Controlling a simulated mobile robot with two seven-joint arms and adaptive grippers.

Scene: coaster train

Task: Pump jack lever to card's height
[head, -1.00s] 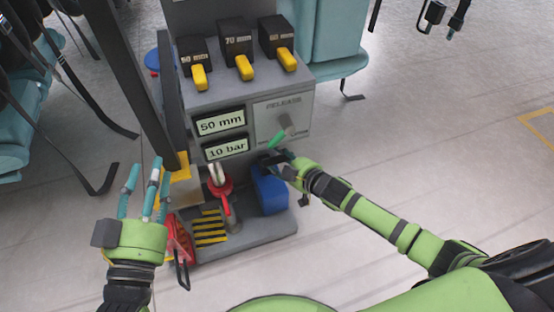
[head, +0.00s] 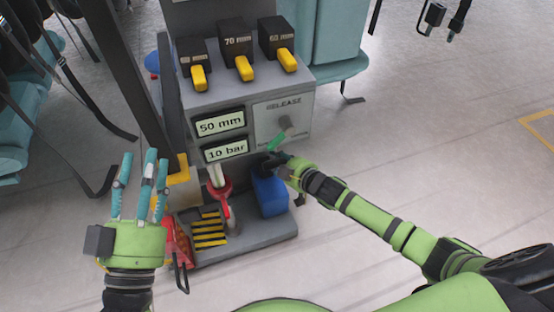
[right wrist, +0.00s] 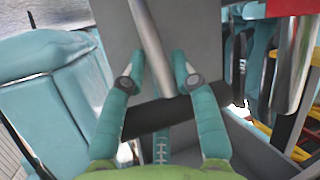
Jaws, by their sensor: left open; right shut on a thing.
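The grey jack console (head: 295,85) has displays reading "50 mm" (head: 220,123) and "10 bar" (head: 226,149). A red jack part (head: 222,192) with a pale post stands low on its base. In the right wrist view, my right gripper (right wrist: 160,85) is shut on the dark grip (right wrist: 152,119) at the end of a metal rod (right wrist: 152,35), apparently the jack lever. In the head view, the right gripper (head: 273,163) is beside the console's lower front and hides the lever's end. My left gripper (head: 143,160) is open and empty, left of the console. I cannot identify the card.
Three black blocks with yellow levers (head: 243,67) top the console, labelled 70 mm, 60 mm and one blurred. Teal seats (head: 325,40) stand behind. Floor at right is clear.

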